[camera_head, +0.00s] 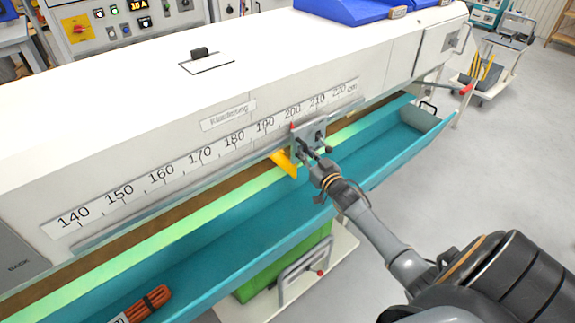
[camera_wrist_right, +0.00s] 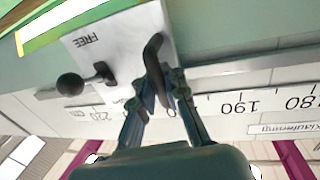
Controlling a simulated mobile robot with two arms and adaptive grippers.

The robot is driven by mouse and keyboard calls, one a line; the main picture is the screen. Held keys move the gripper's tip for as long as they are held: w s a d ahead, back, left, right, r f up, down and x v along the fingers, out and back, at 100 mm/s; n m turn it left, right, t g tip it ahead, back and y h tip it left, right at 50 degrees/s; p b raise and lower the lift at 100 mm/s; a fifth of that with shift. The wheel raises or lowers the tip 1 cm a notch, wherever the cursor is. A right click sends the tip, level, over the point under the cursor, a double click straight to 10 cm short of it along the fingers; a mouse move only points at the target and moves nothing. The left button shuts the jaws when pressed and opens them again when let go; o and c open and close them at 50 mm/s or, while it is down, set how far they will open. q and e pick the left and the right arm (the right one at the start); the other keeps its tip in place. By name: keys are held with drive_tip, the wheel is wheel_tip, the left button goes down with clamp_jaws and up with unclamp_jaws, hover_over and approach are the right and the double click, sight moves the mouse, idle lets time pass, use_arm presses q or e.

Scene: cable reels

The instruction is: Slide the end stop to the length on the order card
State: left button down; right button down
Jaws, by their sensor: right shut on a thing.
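The end stop (camera_head: 308,136) is a grey metal carriage on the rail below the length scale (camera_head: 205,152). Its red pointer stands near the 200 mark; the exact reading is too small to tell. A yellow-orange plate (camera_head: 284,163) hangs below it. My right gripper (camera_head: 320,165) is shut on the end stop's dark handle, which also shows in the right wrist view (camera_wrist_right: 153,48). There, the end stop's plate reads FREE beside a black ball-knob lever (camera_wrist_right: 73,84). A framed white card (camera_head: 207,64) lies on the housing; no writing on it is legible. My left gripper is out of view.
A teal trough (camera_head: 240,240) runs below the rail, with an orange cable bundle (camera_head: 148,304) at its near end. A green crate (camera_head: 300,262) and a trolley with a handle stand beneath. Open floor lies to the right, with a cart (camera_head: 490,80) farther back.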

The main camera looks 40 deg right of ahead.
sight(323, 132)
drive_tip(key=d+b, duration=0.1)
drive_tip(key=d, duration=0.2)
drive_tip(key=d+b, duration=0.1)
drive_tip(key=d, duration=0.2)
drive_tip(key=d+b, duration=0.1)
drive_tip(key=d, duration=0.2)
drive_tip(key=shift+w+d+f, duration=0.25)
drive_tip(key=shift+d+f, duration=0.05)
drive_tip(key=shift+d+r+b, duration=0.1)
drive_tip(key=shift+d+b, duration=0.3)
drive_tip(key=shift+d, duration=0.25)
drive_tip(key=c, duration=1.7)
unclamp_jaws()
drive_tip(key=shift+c, duration=0.2)
drive_tip(key=o, duration=0.3)
drive_tip(key=shift+s+d, duration=0.1)
drive_tip(key=shift+s, duration=0.05)
drive_tip(key=shift+o, duration=0.3)
drive_tip(key=shift+s+r, duration=0.1)
drive_tip(key=shift+r, duration=0.05)
drive_tip(key=shift+s+a, duration=0.25)
drive_tip(key=shift+s, duration=0.2)
drive_tip(key=s+a, duration=0.1)
drive_tip(key=s, duration=1)
